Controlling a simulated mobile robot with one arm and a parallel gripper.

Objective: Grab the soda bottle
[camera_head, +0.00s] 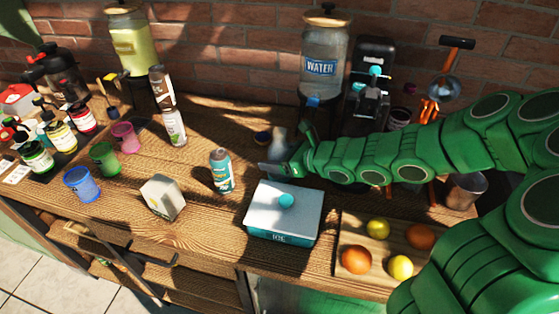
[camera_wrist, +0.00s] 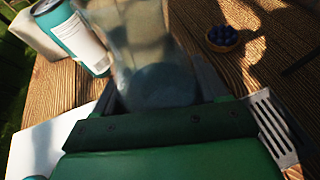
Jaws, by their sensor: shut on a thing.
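The soda bottle, a clear, pale grey bottle (camera_head: 278,144), is upright over the middle of the wooden table, behind the white ice box. My gripper (camera_head: 284,158) reaches it from the right and is shut on it. In the wrist view the clear bottle (camera_wrist: 150,50) stands between the two dark fingers of my gripper (camera_wrist: 162,88). Its top is cut off there, and its lower part is partly hidden by the gripper body. I cannot tell whether its base touches the table.
A teal can (camera_head: 222,170) stands close left, the ice box (camera_head: 262,228) in front, and a small bowl of dark berries (camera_wrist: 222,36) behind. A fruit board (camera_head: 345,225) is front right. A water dispenser (camera_head: 322,50) stands at the back.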

